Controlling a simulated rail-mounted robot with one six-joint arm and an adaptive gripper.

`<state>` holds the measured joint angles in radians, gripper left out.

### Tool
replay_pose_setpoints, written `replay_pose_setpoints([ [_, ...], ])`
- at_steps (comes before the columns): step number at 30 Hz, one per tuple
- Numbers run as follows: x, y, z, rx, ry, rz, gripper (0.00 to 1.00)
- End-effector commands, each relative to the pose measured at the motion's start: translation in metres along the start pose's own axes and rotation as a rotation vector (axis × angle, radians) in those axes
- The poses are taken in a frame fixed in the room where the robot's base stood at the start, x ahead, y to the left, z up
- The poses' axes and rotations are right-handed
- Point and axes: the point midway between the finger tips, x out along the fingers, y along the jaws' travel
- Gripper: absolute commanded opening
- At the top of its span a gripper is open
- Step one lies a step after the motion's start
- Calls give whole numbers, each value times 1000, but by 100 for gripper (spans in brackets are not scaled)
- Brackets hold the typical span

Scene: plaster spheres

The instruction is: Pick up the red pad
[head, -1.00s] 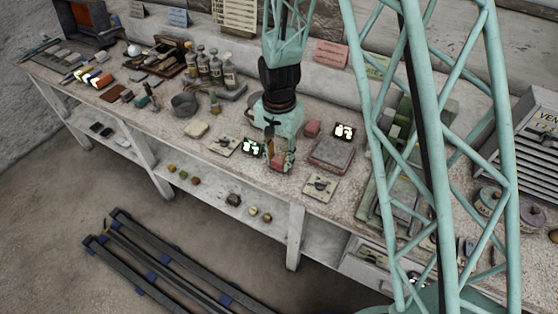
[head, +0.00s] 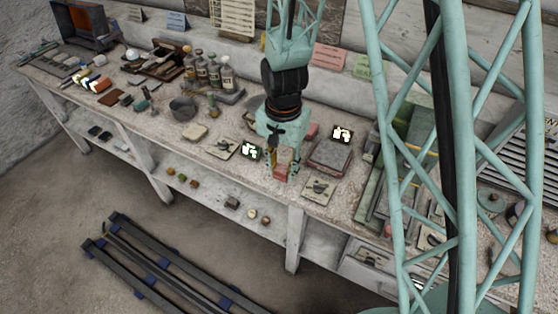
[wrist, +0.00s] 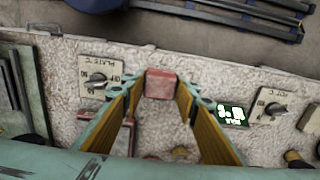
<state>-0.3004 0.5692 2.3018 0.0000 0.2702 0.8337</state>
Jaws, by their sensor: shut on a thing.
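The red pad (wrist: 160,84) is a small red block between the two fingertips of my gripper (wrist: 161,88) in the wrist view. In the head view my gripper (head: 282,167) points down near the bench's front edge, with the red pad (head: 282,157) between its fingers. The gripper is shut on it. The fingers partly cover the pad in the head view. I cannot tell whether its underside touches the bench.
A switch plate (head: 319,190) lies to the right and another (head: 222,148) to the left. A lit display (head: 251,151) is close on the left. A red-edged box (head: 330,157) stands on the right, with a pinkish block (head: 311,130) behind the gripper.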

Motion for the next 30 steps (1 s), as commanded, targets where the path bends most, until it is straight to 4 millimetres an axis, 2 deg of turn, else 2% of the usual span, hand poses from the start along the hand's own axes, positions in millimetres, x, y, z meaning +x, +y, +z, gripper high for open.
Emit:
replay_pose_setpoints([
  [6, -4, 31, 33, 0, -1, 1, 20],
  [15, -8, 59, 64, 0, -1, 1, 20],
  [21, -9, 67, 73, 0, -1, 1, 20],
  [30, -10, 69, 75, 0, 0, 0, 20],
])
